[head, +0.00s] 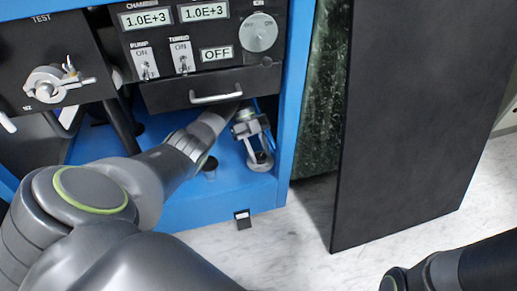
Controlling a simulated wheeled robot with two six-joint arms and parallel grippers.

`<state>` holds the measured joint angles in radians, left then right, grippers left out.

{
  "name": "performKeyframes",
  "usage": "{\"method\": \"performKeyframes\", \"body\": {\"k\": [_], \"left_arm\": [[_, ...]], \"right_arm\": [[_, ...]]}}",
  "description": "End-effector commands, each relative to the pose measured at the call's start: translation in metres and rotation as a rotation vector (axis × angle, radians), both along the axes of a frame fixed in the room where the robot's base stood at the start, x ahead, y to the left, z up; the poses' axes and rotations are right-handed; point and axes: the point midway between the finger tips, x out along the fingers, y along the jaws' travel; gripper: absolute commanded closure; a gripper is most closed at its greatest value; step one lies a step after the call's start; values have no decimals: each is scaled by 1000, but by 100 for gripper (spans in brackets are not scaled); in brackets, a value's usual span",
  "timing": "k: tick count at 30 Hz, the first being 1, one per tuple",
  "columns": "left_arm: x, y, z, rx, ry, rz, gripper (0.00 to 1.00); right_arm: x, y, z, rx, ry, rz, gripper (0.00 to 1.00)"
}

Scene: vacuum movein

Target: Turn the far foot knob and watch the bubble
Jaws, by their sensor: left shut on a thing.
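My left arm reaches from the lower left into the blue cabinet bay, under the black drawer. My left gripper (226,110) is at the back of the bay, its tips mostly hidden by the drawer's lower edge. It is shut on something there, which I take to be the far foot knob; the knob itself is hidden. A short black knob (210,166) stands on the bay floor beside my wrist. A small black-and-white piece (242,219) sits at the base's front edge; I cannot tell whether it is the bubble level. My right gripper is out of view; only its arm shows at lower right.
A grey metal fitting (252,130) stands close to the right of my left wrist. The drawer (205,92) with its handle overhangs the bay. The control panel (200,40) is above it. A dark panel (400,120) stands at right. The marble floor (300,240) in front is clear.

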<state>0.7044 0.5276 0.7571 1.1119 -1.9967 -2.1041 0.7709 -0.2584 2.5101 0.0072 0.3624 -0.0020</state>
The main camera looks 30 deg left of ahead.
Motion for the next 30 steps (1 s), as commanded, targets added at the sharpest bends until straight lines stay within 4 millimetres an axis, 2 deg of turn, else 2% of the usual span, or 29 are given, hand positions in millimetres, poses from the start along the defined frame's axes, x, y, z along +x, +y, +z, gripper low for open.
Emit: {"method": "performKeyframes", "body": {"k": [9,23,24,26,30], "left_arm": [[0,0,0,2,4,-68,87],[0,0,-2,2,1,-78,87],[0,0,-2,2,1,-78,63],[0,0,-2,2,1,-78,55],[0,0,-1,1,0,-77,55]], "right_arm": [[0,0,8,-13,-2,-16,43],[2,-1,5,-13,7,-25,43],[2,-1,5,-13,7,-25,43],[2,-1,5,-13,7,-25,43],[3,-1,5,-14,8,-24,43]]}}
